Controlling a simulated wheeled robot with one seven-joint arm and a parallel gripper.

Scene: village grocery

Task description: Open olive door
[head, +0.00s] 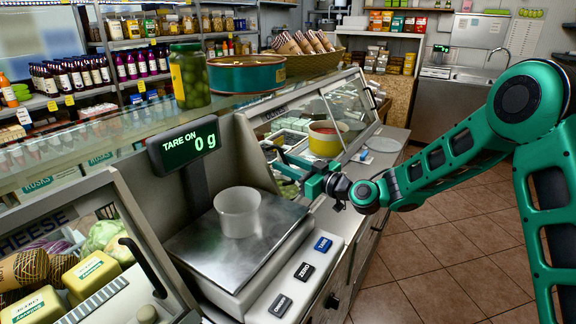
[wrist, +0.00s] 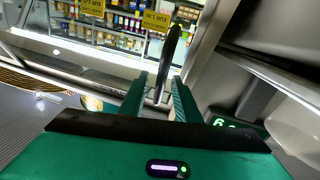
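The case right of the scale has a slanted glass door (head: 305,120) in a pale frame. My gripper (head: 283,160) is at the door's lower near side. In the wrist view a dark curved handle (wrist: 172,50) passes between the green fingers of my gripper (wrist: 160,85). The fingers stand apart, with a visible gap beside the handle, and do not appear clamped on it. The door looks shut, though my gripper hides part of its lower edge.
The scale (head: 240,245) with a white tub (head: 238,212) stands left of my gripper. Its display (head: 185,145) rises behind. A cheese case (head: 60,265) is at front left. An olive jar (head: 190,77) and a round tin (head: 246,73) stand on the glass shelf. Tiled floor is free at right.

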